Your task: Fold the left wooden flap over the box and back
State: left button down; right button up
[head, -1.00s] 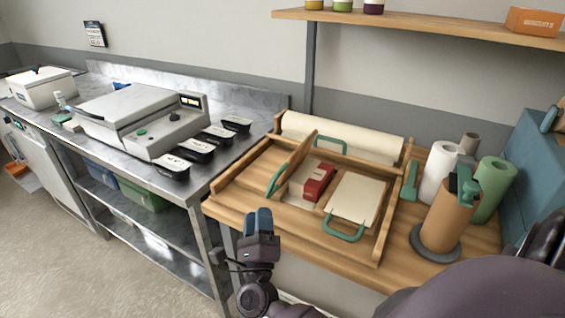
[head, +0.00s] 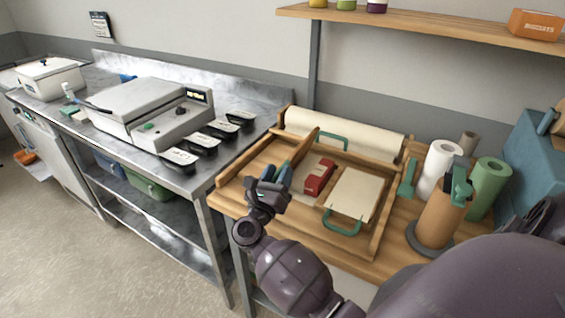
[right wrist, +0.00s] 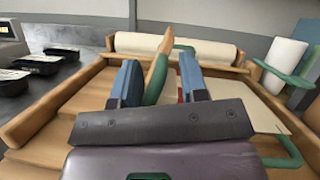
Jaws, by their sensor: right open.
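The left wooden flap (head: 304,148) stands raised and tilted on the wooden station, left of the red box (head: 319,177). My right gripper (head: 277,172) is open at the flap's left side, by its green handle. In the right wrist view, the flap's edge (right wrist: 161,56) and green handle (right wrist: 156,80) show between the two blue fingers (right wrist: 158,82), which are apart. The red box is mostly hidden there behind the right finger. The box lies on paper in the middle of the station. My left gripper is not in view.
A flat right panel (head: 355,194) with a green handle (head: 342,222) lies beside the box. A paper roll (head: 345,136) lies behind. Upright rolls (head: 438,170) stand at the right. Black trays (head: 178,159) sit on the steel counter at the left.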

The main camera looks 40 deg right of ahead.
jog(key=shift+x, duration=1.25)
grip_shut()
